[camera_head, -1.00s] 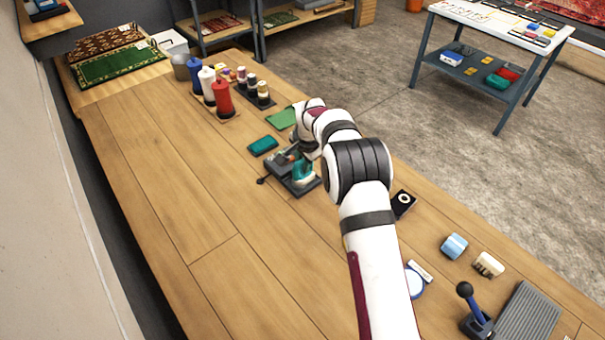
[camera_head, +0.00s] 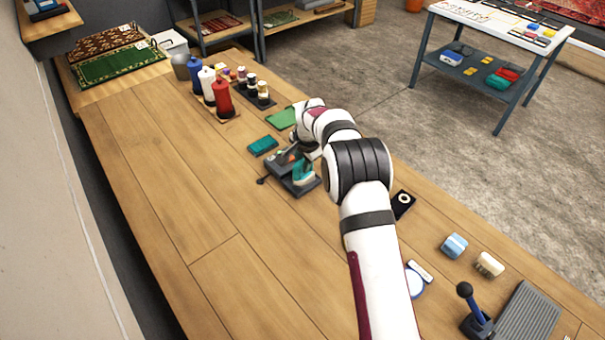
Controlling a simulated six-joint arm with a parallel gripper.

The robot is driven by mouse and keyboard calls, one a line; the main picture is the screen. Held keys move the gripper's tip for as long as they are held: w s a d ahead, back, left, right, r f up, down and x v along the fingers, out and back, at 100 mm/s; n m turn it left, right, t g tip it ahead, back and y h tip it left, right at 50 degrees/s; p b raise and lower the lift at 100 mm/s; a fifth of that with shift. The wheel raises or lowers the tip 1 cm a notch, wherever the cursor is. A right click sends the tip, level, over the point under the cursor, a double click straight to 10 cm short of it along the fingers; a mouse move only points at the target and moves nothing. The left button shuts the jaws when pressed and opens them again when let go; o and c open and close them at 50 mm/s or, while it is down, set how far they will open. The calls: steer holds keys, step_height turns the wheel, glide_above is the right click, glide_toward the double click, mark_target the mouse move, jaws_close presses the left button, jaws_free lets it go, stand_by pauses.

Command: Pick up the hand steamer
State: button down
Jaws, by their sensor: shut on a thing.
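The hand steamer (camera_head: 303,174), teal with a pale part, is at its dark grey stand (camera_head: 279,165) on the wooden bench. My gripper (camera_head: 293,155) is at the steamer, coming in from the right, and is shut on it. My own wrist hides much of the fingers and part of the steamer. I cannot tell whether the steamer is clear of the stand.
A teal block (camera_head: 263,146) and a green pad (camera_head: 282,118) lie just beyond the stand. Red (camera_head: 223,99), white and blue bottles stand farther back. A black item with a white ring (camera_head: 403,203) lies right of my arm. The bench's left side is clear.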

stand_by(0.4)
steer(key=shift+r, duration=0.55)
step_height(320, 180, up, 3)
steer(key=shift+r, duration=0.1)
steer(key=s+d+r, duration=0.3)
steer(key=d+r, duration=0.3)
steer(key=d, duration=0.5)
steer(key=shift+d+r, duration=0.15)
steer(key=shift+r, duration=0.2)
steer(key=c, duration=1.3)
jaws_free()
steer(key=shift+s, duration=0.1)
jaws_close()
